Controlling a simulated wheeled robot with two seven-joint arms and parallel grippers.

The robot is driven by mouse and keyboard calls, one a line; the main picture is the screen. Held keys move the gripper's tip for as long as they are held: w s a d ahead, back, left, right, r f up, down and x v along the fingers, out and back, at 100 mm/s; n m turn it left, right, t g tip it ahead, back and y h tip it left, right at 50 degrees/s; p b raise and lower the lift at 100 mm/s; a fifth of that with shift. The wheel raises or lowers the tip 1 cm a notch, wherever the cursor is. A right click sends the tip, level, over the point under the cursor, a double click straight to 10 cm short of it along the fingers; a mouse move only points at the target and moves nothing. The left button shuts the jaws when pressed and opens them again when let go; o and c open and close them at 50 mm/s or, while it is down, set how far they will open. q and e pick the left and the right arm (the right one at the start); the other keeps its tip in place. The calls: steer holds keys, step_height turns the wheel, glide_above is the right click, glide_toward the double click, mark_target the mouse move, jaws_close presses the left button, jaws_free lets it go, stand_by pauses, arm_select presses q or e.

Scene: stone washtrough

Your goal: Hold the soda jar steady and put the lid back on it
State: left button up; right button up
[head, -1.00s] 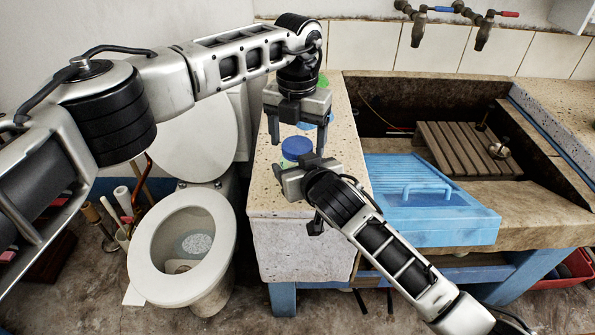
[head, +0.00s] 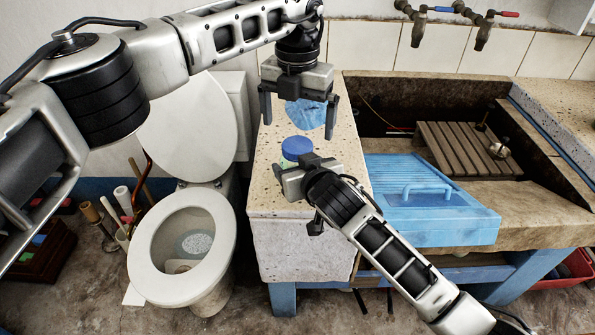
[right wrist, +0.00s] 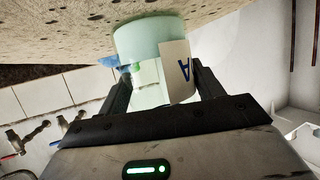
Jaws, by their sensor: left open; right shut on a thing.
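The soda jar (right wrist: 150,48) is pale green and see-through with a white label. It stands on the speckled counter, upside down in the right wrist view. In the head view its blue lid (head: 296,147) sits on top of it and looks level; I cannot tell how tightly it is seated. My right gripper (head: 287,181) is shut on the jar from the near side; its fingers (right wrist: 163,88) flank the jar in the wrist view. My left gripper (head: 298,121) is open and empty, pointing down, above and behind the lid and apart from it.
A blue item (head: 306,114) lies on the counter (head: 262,195) behind the jar, partly hidden by my left gripper. A toilet (head: 185,245) stands to the left. The stone trough with a blue washboard (head: 430,205) and slatted wooden rack (head: 465,150) is to the right.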

arm_select(q)
step_height(320, 180, up, 12)
stand_by(0.5)
arm_select(e)
steer(key=o, duration=2)
steer(key=shift+c, duration=0.2)
arm_select(q)
steer(key=shift+r+p, duration=0.5)
steer(key=shift+p, duration=0.05)
arm_select(e)
steer(key=v, duration=1.6)
steer(key=shift+f, duration=0.15)
